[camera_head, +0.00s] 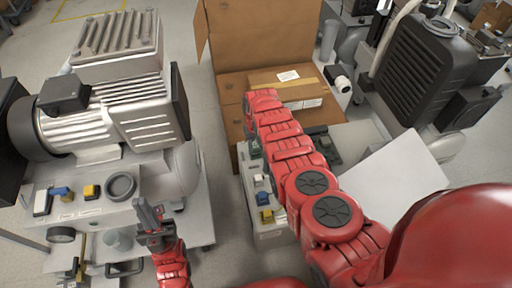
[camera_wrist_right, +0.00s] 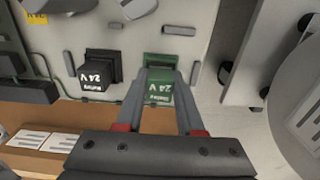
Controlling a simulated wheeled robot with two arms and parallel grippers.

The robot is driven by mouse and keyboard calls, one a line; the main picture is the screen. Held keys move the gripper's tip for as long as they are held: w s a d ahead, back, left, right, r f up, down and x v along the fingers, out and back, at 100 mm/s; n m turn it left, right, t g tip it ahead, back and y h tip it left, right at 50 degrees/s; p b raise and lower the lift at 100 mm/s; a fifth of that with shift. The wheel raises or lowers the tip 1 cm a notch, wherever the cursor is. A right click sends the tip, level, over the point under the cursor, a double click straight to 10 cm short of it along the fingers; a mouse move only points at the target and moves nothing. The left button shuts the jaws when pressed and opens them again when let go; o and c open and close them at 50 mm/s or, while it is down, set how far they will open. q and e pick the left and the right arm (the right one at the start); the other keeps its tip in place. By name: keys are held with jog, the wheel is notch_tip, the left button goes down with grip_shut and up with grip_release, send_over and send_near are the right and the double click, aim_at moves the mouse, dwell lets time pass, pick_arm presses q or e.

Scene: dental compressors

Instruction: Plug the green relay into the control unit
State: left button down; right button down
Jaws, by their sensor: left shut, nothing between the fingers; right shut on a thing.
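The green relay (camera_wrist_right: 158,92), marked 24 V, is between the fingertips of my right gripper (camera_wrist_right: 160,82) in the right wrist view. The gripper is shut on it. The relay is at a green socket (camera_wrist_right: 168,61) on the pale panel of the control unit (camera_wrist_right: 205,75). I cannot tell how deep it sits. A black relay (camera_wrist_right: 98,72), also marked 24 V, stands on the panel to its left. In the head view my right arm hides its gripper and the relay. My left gripper (camera_head: 153,228) is shut and empty in front of the left compressor.
The left compressor (camera_head: 110,110) stands on a grey base close to my left gripper. An open cardboard box (camera_head: 228,90) lies beyond my right arm. A grey case (camera_head: 268,226) with switches is beside that arm. A dark compressor (camera_head: 425,65) stands at the back right.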

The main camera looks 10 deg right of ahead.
jog(key=shift+f+b, duration=0.4)
dwell(0.3)
jog(key=shift+c, duration=2.2)
grip_release()
jog(key=o, duration=0.3)
notch_tip(320, 180, up, 7)
jog(key=p, duration=0.7)
jog(key=shift+r, duration=0.15)
